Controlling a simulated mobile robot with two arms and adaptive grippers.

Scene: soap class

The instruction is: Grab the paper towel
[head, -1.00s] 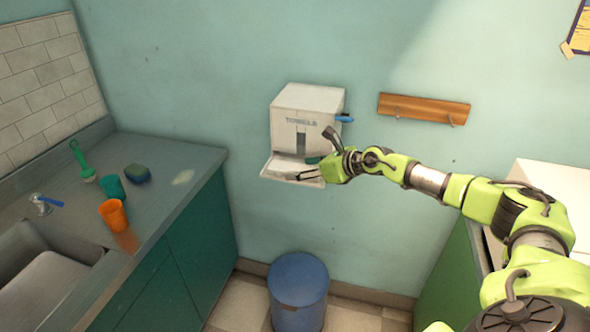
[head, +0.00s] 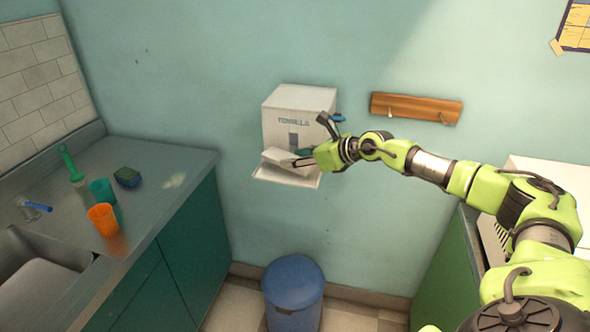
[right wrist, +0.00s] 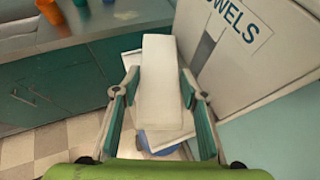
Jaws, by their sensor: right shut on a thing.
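The paper towel (head: 280,157) is a white folded piece at the front of the white wall dispenser (head: 299,101). It also shows in the right wrist view as a pale rectangle (right wrist: 159,80) between the fingers. My right gripper (head: 298,161) reaches in from the right, just above the dispenser's tray (head: 305,181). In the right wrist view my right gripper (right wrist: 159,112) has its green-padded fingers on either side of the towel, shut on it. The towel is tilted and seems raised off the tray. My left gripper is not in view.
A blue bin (head: 293,290) stands on the floor below. A wooden hook rail (head: 416,107) is on the wall to the right. The left counter holds an orange cup (head: 103,219), a green cup (head: 101,191), a sponge (head: 127,177) and a brush (head: 70,165).

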